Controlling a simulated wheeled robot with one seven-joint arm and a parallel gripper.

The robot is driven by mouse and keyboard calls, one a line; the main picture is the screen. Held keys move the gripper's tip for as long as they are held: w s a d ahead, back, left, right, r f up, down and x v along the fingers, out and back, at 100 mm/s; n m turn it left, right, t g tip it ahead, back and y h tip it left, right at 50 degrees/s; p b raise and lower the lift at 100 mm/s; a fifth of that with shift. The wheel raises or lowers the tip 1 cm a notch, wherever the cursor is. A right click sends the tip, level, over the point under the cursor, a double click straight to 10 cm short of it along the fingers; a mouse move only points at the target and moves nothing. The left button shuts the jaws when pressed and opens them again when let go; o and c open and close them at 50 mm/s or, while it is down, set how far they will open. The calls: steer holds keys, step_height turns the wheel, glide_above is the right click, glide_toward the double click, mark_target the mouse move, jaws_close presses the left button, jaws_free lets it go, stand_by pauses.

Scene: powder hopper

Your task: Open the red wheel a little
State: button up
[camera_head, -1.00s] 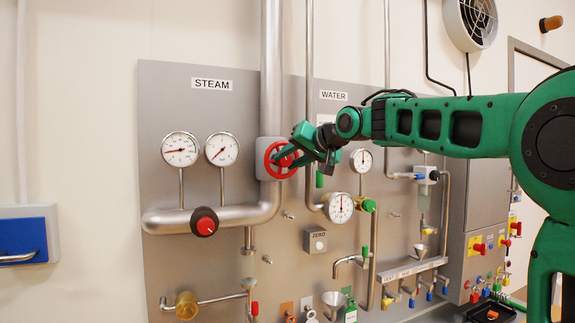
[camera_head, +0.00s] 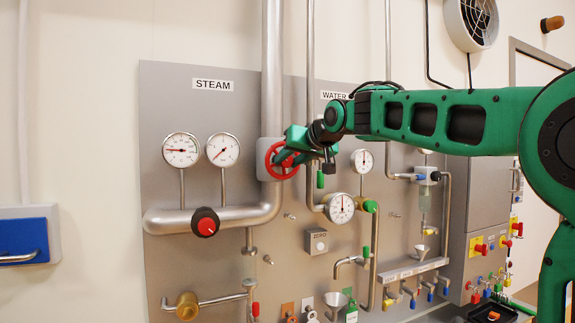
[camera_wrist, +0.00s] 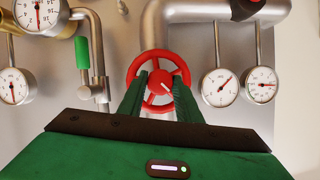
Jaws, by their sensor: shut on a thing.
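The red wheel (camera_head: 276,160) is a spoked handwheel on the steam pipe, below the STEAM label's right side. In the wrist view the two green fingers (camera_wrist: 160,92) reach to the wheel's near part, one on each side of the hub. The fingertips' exact contact is partly hidden by the fingers themselves.
Two gauges (camera_head: 181,150) (camera_head: 223,150) stand left of the wheel, and a red-and-black knob (camera_head: 205,222) sits below. A green-handled valve (camera_head: 320,179) and more gauges (camera_head: 340,208) are close on the right.

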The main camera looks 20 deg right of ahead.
steer(key=shift+d+f, duration=0.1)
steer(key=shift+f, duration=0.1)
steer(key=o, duration=0.8)
steer(key=shift+c, duration=0.2)
steer(key=shift+r, duration=0.1)
steer(key=v, duration=1)
steer(key=shift+s, duration=0.3)
steer(key=shift+r, duration=0.1)
